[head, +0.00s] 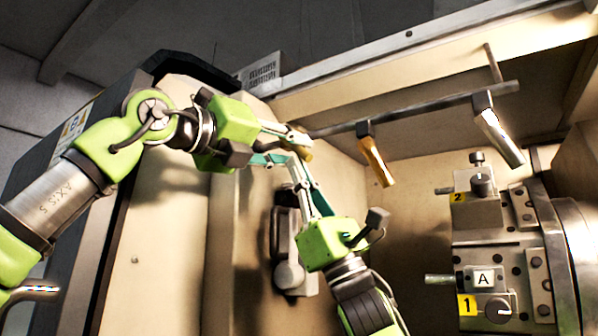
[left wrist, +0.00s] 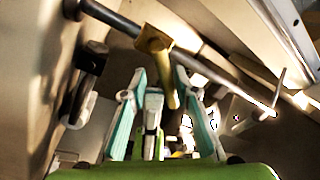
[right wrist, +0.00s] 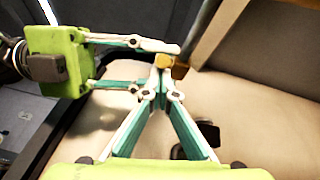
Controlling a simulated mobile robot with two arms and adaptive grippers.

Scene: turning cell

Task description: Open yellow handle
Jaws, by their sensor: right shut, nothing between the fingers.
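A yellow handle (head: 375,155) hangs from a dark rod (head: 430,107) in the machine. In the left wrist view a yellow handle (left wrist: 157,55) on the rod lies ahead of the gap between my left fingers. My left gripper (head: 295,146) has its fingers apart near the rod's left end. A small yellow piece (head: 304,153) shows at its fingertips, also in the right wrist view (right wrist: 173,66); I cannot tell whether they touch. My right gripper (head: 293,162) is shut and empty, pointing up, its tips close to the left gripper and that piece.
A silver handle (head: 498,137) hangs further right on the rod. A dark latch (head: 283,235) sits on the beige panel behind my right gripper. A fixture with yellow labels 1 and 2 (head: 478,210) stands at the right. The two grippers are crowded together.

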